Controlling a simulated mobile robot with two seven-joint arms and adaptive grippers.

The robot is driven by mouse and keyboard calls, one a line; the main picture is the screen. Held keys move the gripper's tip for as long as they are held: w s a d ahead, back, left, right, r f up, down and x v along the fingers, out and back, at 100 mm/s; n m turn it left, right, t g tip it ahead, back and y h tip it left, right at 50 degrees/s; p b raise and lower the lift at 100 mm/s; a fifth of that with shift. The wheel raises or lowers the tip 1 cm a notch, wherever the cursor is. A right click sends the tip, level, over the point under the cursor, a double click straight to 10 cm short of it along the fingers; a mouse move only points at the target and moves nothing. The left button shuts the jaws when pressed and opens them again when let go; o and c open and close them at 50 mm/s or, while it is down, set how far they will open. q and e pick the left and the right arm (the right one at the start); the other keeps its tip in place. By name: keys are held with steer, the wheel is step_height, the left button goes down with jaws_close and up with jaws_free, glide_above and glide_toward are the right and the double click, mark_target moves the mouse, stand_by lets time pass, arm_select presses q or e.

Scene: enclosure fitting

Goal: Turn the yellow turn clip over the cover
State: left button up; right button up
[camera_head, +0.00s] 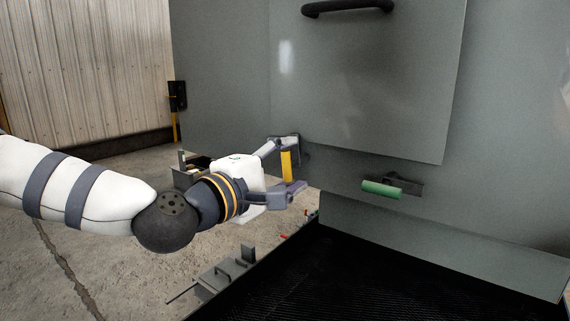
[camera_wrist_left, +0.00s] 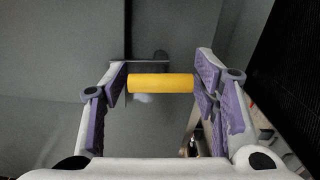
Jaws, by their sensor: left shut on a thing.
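The yellow turn clip (camera_head: 286,166) is by the lower left of the grey cover (camera_head: 370,85), and its yellow grip stands upright in the head view. My left gripper (camera_head: 294,165) reaches it from the left, with one finger at its top end and one at its bottom end. In the left wrist view the yellow grip (camera_wrist_left: 160,83) spans between the two purple finger pads, shut on its ends. The clip's dark base is partly hidden by the fingers. My right gripper is not in view.
A green clip (camera_head: 382,188) sits below the cover's lower edge, to the right. A black handle (camera_head: 348,7) is on the cover. A black ribbed surface (camera_head: 370,275) lies below the panel. Grey fixtures (camera_head: 228,268) stand low at the left.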

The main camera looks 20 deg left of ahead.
arm_select(q)
steer(key=shift+m, duration=0.6)
steer(key=o, duration=1.2)
